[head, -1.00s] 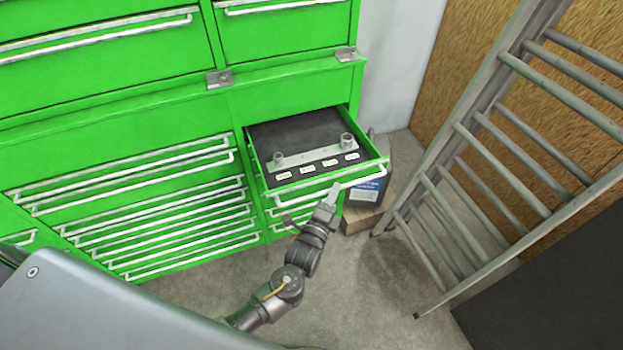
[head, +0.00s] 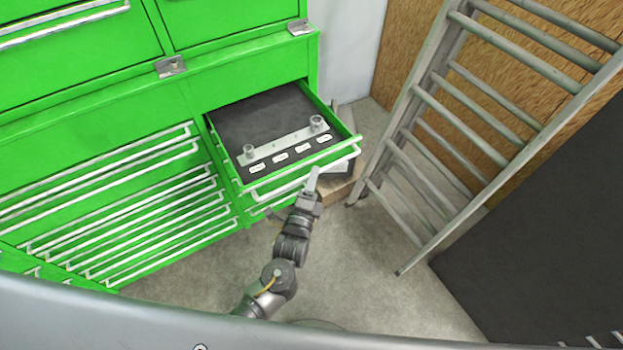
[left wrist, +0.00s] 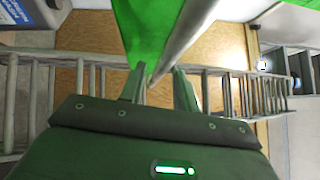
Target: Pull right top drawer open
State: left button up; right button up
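The right top drawer (head: 265,110) stands pulled out of the green cabinet (head: 90,120), its dark lining and labelled metal strip in view. Its pale bar handle (head: 335,152) runs along the front edge. I see no clear contact of both fingers with the bar. My right gripper is in neither view.
A metal ladder (head: 437,140) leans against the wooden wall right of the drawer. A container (head: 340,168) is partly hidden behind the drawer front, above a wooden block (head: 345,188). The concrete floor (head: 365,270) in front is clear.

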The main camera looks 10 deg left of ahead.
pick_arm(q)
jog(key=shift+a, duration=0.1)
jog(key=b+v, duration=0.3)
jog(key=v, duration=0.7)
jog(key=shift+s, duration=0.4)
jog(key=shift+f, duration=0.1)
